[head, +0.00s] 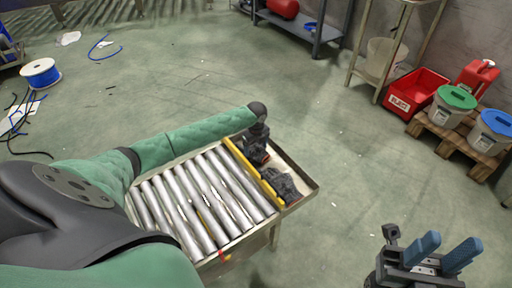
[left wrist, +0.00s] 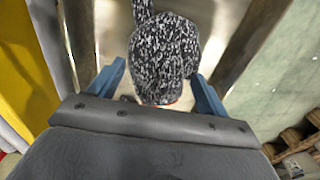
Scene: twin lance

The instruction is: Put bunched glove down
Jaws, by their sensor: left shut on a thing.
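My left gripper (head: 262,156) points down over the narrow strip at the right end of the roller tray. In the left wrist view its blue fingers (left wrist: 168,85) are shut on a bunched glove (left wrist: 165,55), speckled black and grey knit with an orange-red cuff edge. The glove is close to the strip; whether it touches the floor of the strip I cannot tell. Another dark grey glove (head: 281,185) lies in the near part of the same strip. My right gripper (head: 446,254) is open and empty at the lower right, away from the tray.
A yellow divider (head: 252,172) separates the strip from the metal rollers (head: 195,205). The tray's raised rim (head: 300,168) bounds the strip. A red crate (head: 417,92) and lidded buckets (head: 455,98) stand at the right. The floor between is clear.

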